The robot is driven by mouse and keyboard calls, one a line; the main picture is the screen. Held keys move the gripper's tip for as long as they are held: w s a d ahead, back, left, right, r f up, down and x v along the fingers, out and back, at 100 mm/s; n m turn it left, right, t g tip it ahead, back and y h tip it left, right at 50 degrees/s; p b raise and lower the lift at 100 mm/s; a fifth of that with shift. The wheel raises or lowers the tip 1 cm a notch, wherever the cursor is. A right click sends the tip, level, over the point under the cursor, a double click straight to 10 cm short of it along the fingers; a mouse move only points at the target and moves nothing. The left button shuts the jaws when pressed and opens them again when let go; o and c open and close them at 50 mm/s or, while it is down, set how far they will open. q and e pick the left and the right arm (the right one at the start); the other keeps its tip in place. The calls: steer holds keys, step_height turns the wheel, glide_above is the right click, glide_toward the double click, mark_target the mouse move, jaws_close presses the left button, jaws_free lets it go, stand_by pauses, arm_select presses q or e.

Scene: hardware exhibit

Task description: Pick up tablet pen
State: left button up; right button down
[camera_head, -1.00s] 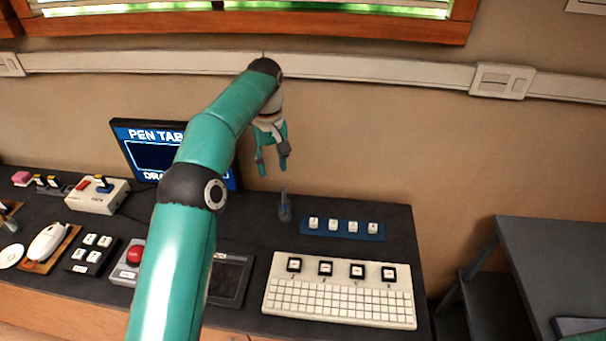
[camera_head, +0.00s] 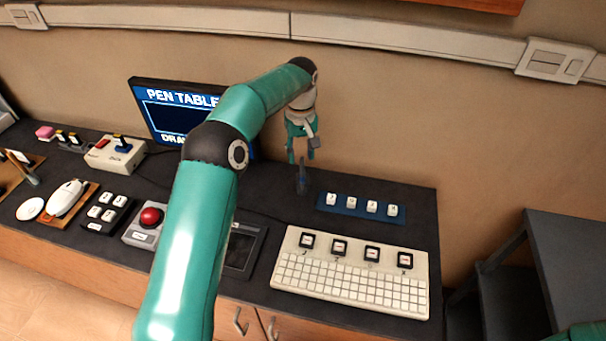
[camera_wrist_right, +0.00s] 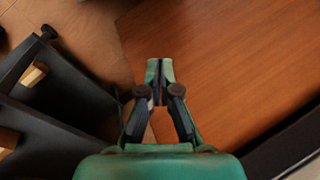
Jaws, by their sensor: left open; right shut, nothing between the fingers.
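The tablet pen (camera_head: 302,180) is a thin, dark, bluish upright shape standing on the dark desk, behind the white keyboard. My left gripper (camera_head: 301,158) points down over it, open, with its fingertips around the height of the pen's top. I cannot tell whether the pen's top is between the fingers or just behind them. A dark drawing tablet (camera_head: 243,248) lies partly hidden behind my left arm. My right gripper (camera_wrist_right: 160,68) is shut and empty in the right wrist view, over a brown wooden surface.
A white keyboard (camera_head: 350,291) and a blue strip with white keys (camera_head: 325,205) lie right of the tablet. A pen tablet screen (camera_head: 170,118) stands behind my arm. A red-button box (camera_head: 140,236) is left. A grey table (camera_head: 575,250) stands at the right.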

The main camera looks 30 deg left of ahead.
mark_target(302, 168)
arm_select(q)
steer(key=shift+s+d+f+p, duration=0.15)
steer(key=shift+f+p, duration=0.4)
steer(key=shift+f, duration=2.15)
steer(key=shift+d, duration=0.1)
jaws_close()
